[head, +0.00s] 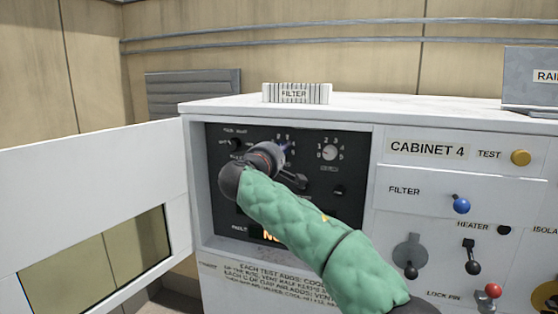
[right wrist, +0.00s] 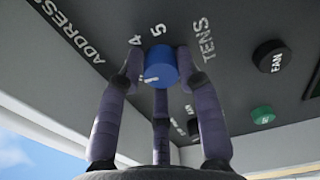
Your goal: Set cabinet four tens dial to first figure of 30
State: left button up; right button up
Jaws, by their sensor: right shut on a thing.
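In the right wrist view a blue dial (right wrist: 160,66) sits on the dark panel (right wrist: 230,32), with TENS printed at its right and the figures 4 and 5 at its upper edge. A white mark shows on its lower left face; the figure it points to cannot be told. My right gripper (right wrist: 160,72) is shut on this dial, with fingers on both sides and one below. In the head view the right gripper (head: 284,155) is at the panel in cabinet 4 (head: 427,150) and covers most of the dial. My left gripper is not in view.
A pale dial (head: 329,152) with figures around it is right of the gripper. A black FAN knob (right wrist: 272,56) and a green button (right wrist: 262,114) are near the blue dial. The white cabinet door (head: 90,170) stands open at the left. A FILTER block (head: 296,93) lies on top.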

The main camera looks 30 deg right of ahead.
jog(key=shift+s+d+r+m+b, duration=0.15)
jog(key=shift+r+m+b, duration=0.2)
jog(key=shift+m+b, duration=0.6)
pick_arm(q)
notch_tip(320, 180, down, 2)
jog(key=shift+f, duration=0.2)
pick_arm(e)
jog(key=shift+r+m, duration=0.1)
jog(key=shift+m, duration=0.25)
jog(key=o, duration=1.1)
jog(key=shift+f, duration=0.25)
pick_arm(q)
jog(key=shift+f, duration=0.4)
pick_arm(e)
jog(key=v, duration=1.2)
jog(key=shift+r, duration=0.15)
